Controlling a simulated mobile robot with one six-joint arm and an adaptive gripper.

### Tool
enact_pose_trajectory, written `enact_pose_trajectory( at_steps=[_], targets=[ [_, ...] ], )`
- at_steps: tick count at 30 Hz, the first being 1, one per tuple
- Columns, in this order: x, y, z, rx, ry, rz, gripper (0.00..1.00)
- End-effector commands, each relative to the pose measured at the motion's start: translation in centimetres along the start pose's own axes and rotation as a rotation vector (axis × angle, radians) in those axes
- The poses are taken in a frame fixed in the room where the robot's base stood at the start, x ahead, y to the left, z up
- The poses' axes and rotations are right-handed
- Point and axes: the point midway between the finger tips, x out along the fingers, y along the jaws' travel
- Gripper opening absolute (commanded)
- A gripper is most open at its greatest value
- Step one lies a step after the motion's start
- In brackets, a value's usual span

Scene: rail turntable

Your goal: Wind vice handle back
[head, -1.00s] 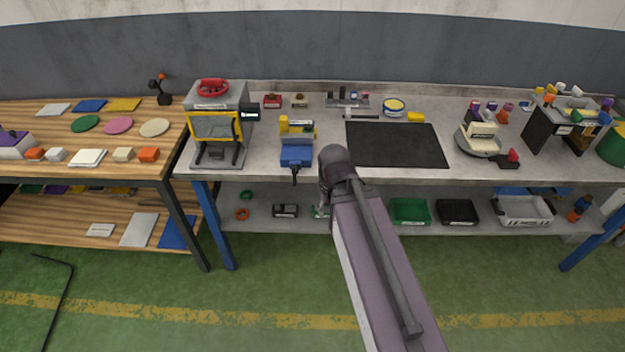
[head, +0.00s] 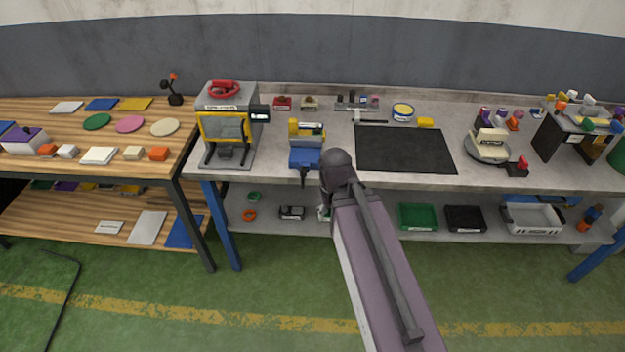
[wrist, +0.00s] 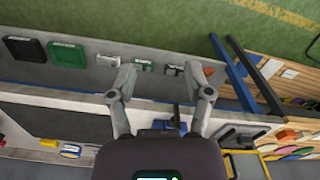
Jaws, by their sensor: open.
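The blue vice (head: 305,157) stands at the front edge of the grey workbench, with a yellow block (head: 306,130) at its back. Its dark handle (head: 303,176) hangs at the front, below the bench edge. In the wrist view the vice (wrist: 176,126) shows partly between the fingers, its lower part cut off by my gripper body. My gripper (wrist: 164,88) is open and empty, its two fingers spread apart. In the head view my arm reaches up just right of the vice and hides the gripper.
A grey press with a red wheel (head: 224,89) stands left of the vice. A black mat (head: 404,149) lies to the right. The lower shelf holds a green tray (head: 417,217), a black tray (head: 465,218) and a white basket (head: 533,218).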

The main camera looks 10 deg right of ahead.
Motion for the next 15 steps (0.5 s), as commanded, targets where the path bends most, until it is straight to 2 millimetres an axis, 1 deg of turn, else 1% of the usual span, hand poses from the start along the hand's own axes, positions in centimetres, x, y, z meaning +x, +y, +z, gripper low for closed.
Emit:
enact_pose_trajectory(
  at_steps=[1,2,3,4,5,8,11,15],
  targets=[
    [0.1,0.0,-0.2,0.007,0.000,-0.003,0.36],
    [0.1,0.0,-0.3,0.015,0.000,-0.006,0.27],
    [0.2,0.1,-0.5,0.028,-0.001,-0.013,0.16],
    [0.3,0.1,-0.7,0.043,-0.001,-0.019,0.07],
    [0.4,0.1,-1.0,0.060,-0.002,-0.026,0.00],
    [0.8,0.2,-2.2,0.145,-0.007,-0.062,0.00],
    [1.3,0.5,-4.0,0.268,-0.016,-0.114,0.00],
    [2.0,1.1,-7.0,0.489,-0.045,-0.207,0.00]
  ],
)
